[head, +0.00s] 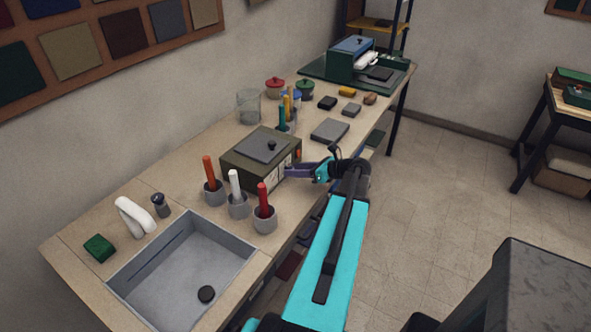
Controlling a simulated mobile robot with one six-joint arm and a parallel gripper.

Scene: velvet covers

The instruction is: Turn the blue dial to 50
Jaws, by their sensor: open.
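A dark olive box (235,171) with a grey lid and black knob stands on the workbench. Its right-hand face carries a pale gauge panel (278,181) and a small red part (298,154). I cannot make out a blue dial or any number; my gripper covers part of that face.
The workbench (188,257) has a grey sink (165,285) at the near end. Cups with orange, white and red handles (264,200) stand near the box. A grey slab (330,131) and small blocks lie beyond it. The floor at right is mostly clear.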

